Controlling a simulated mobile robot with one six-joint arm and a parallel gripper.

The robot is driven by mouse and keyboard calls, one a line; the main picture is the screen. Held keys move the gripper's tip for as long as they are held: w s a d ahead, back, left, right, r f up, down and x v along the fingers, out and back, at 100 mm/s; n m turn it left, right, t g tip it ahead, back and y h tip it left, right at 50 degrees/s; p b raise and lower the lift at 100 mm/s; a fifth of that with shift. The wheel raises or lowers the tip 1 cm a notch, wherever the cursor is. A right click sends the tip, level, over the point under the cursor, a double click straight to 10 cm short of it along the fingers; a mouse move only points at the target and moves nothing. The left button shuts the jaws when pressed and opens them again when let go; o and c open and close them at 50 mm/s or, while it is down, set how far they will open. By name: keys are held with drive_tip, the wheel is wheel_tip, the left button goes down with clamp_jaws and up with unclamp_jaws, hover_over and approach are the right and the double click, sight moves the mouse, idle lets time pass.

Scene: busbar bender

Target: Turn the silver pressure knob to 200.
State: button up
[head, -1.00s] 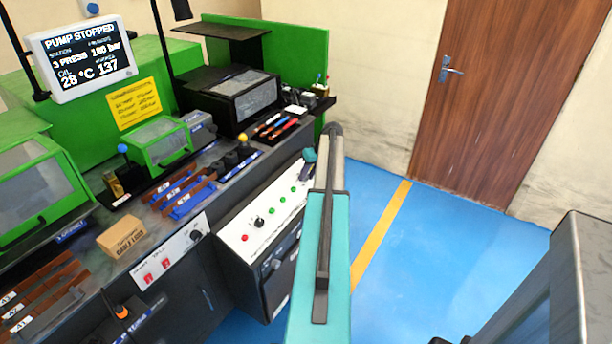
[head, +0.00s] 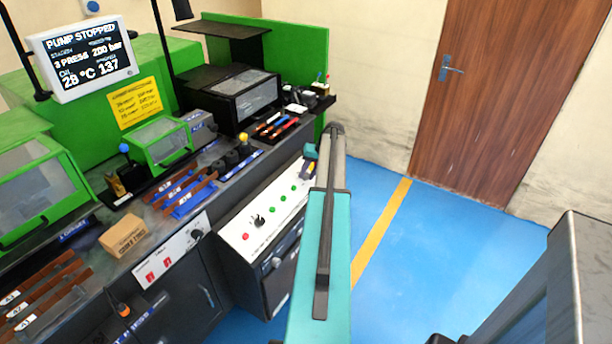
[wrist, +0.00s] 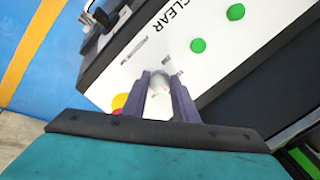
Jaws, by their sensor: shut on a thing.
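In the wrist view, my gripper (wrist: 160,95) is shut on the silver pressure knob (wrist: 160,78), which shows between its two dark fingers on the white control panel (wrist: 215,70). In the head view, the end of my gripper (head: 309,155) is at the panel's far end, and the knob cannot be made out there. The monitor (head: 85,57) at upper left reads "PUMP STOPPED", "3 PRESS 200 bar", "28 °C" and "137".
Green buttons (wrist: 198,45) and the word "CLEAR" are near the knob, and a yellow and red part (wrist: 119,102) is beside the left finger. A cardboard box (head: 123,236) sits on the bench. Blue floor (head: 440,260) is open toward the door (head: 497,90).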

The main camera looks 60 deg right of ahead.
drive_tip(key=o, duration=1.1)
drive_tip(key=shift+c, duration=0.2)
drive_tip(key=shift+r, duration=0.1)
drive_tip(key=b+v, duration=0.1)
drive_tip(key=v, duration=1.2)
drive_tip(key=shift+s+r, duration=0.2)
drive_tip(key=shift+r, duration=0.05)
